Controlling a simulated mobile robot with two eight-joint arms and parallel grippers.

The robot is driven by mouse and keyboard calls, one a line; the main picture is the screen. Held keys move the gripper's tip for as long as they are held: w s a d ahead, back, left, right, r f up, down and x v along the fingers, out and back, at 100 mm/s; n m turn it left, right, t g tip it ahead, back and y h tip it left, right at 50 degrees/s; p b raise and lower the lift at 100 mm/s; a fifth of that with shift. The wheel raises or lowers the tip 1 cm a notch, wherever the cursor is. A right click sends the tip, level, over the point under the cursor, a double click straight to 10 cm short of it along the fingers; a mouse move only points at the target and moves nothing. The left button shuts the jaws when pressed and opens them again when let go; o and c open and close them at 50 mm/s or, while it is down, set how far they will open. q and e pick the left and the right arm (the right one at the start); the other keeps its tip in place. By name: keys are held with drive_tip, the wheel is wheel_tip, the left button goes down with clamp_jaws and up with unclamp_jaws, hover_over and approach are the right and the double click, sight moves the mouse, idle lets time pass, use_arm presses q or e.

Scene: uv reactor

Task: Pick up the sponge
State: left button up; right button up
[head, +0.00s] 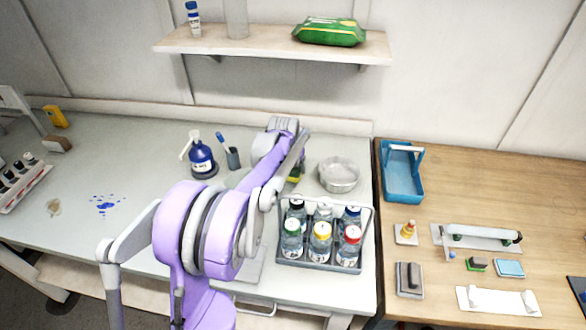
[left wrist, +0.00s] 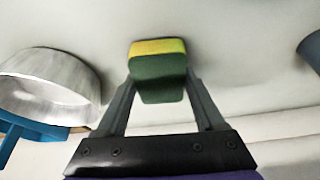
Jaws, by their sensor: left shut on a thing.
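The sponge (left wrist: 158,72) is yellow and green and sits between the fingers of my left gripper (left wrist: 160,95) in the left wrist view. The gripper is shut on it, with one finger on each side. In the head view a small yellow-green part of the sponge (head: 295,174) shows beside my left gripper (head: 293,165), just left of the metal bowl. My purple arm hides most of it. I cannot tell whether it touches the table. My right gripper is not in view.
A metal bowl (head: 338,175) stands close to the right of the sponge. A grey rack (head: 318,262) of capped bottles is in front. A blue wash bottle (head: 201,158) and a dark cup (head: 233,158) stand to the left. A shelf (head: 270,48) hangs above.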

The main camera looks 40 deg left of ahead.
sight(293, 167)
use_arm(q)
wheel_tip(293, 167, up, 18)
drive_tip(key=p, duration=0.1)
drive_tip(key=shift+f, duration=0.2)
drive_tip(key=o, duration=0.7)
drive_tip(key=shift+c, duration=0.2)
drive_tip(key=c, duration=0.6)
drive_tip(key=shift+o, duration=0.2)
